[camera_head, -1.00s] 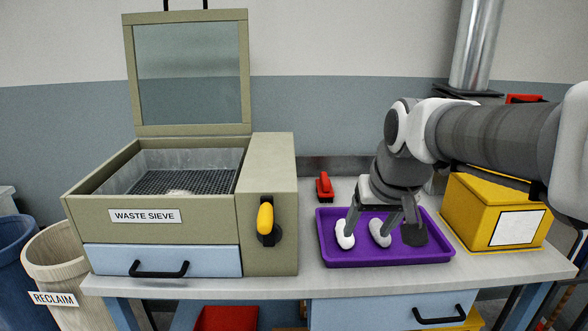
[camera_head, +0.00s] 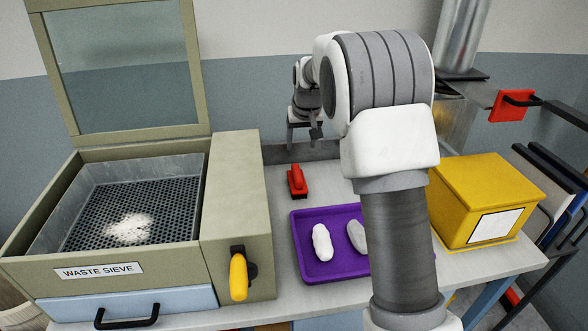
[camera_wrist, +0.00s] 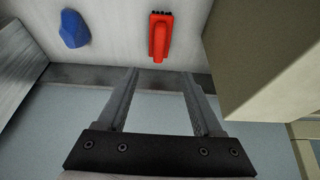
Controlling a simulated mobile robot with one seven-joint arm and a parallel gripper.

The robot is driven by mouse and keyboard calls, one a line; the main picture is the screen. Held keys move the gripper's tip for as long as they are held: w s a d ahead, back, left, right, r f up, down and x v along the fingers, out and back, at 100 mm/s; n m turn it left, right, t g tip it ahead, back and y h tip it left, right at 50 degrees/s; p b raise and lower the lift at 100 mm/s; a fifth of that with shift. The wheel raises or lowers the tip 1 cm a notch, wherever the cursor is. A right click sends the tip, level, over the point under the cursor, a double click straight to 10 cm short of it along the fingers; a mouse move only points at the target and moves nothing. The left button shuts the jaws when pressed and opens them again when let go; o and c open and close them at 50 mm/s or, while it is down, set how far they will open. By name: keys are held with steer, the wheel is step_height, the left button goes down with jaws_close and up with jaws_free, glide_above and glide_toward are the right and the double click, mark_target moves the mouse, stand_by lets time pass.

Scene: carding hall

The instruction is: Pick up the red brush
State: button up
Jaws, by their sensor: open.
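The waste sieve (camera_head: 225,180) stands left of the brush, its lid raised. The purple tray (camera_head: 300,235) holds white lumps, partly hidden by my arm. A yellow box (camera_head: 465,195) is at the right. The wrist view shows a blue object (camera_wrist: 75,29) beside the brush.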

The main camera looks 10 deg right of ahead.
glide_toward(297, 172)
steer(key=x, duration=0.5)
steer(key=shift+p+x, duration=0.45)
steer(key=shift+x, duration=2.1)
steer(key=shift+w, duration=0.2)
steer(key=shift+f, duration=0.2)
jaws_close()
